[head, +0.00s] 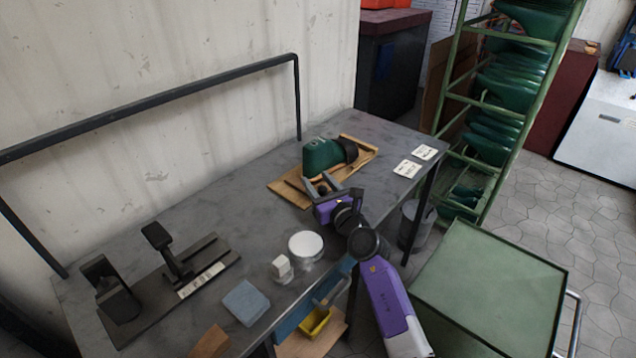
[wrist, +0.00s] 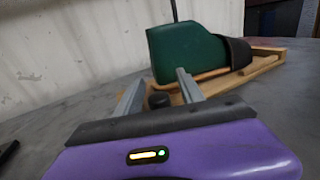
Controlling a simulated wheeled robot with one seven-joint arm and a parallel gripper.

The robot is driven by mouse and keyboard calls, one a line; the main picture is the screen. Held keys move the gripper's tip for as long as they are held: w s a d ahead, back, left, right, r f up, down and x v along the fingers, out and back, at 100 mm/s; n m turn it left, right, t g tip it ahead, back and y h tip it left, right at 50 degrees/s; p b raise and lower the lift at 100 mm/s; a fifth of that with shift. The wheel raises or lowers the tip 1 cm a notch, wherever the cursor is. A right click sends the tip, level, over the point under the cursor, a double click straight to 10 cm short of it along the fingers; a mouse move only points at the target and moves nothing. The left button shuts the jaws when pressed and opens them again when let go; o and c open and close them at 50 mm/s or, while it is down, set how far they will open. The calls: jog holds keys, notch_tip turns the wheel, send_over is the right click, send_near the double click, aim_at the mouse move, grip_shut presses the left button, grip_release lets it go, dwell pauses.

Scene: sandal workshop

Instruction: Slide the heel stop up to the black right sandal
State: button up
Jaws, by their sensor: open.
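A green foot form (head: 322,157) with a wide black sandal strap (head: 350,150) lies on a wooden board (head: 283,188) at the far end of the workbench. In the wrist view, the green form (wrist: 190,50), the black strap (wrist: 238,52) and a thin tan sole under the form show clearly. A small dark round knob (wrist: 158,101), which looks like the heel stop's knob, stands behind the heel end. My gripper (head: 317,178) is open, and its fingers (wrist: 160,77) reach over the board on either side of the knob. The gripper hides the stop's lower part.
A dark fixture (head: 172,262) is at left. White cards (head: 407,168) lie beyond the board. A green cart (head: 494,286) stands at right.

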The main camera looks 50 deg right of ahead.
aim_at(325, 191)
jog(key=shift+p+v, duration=0.8)
jog(key=shift+v, duration=3.1)
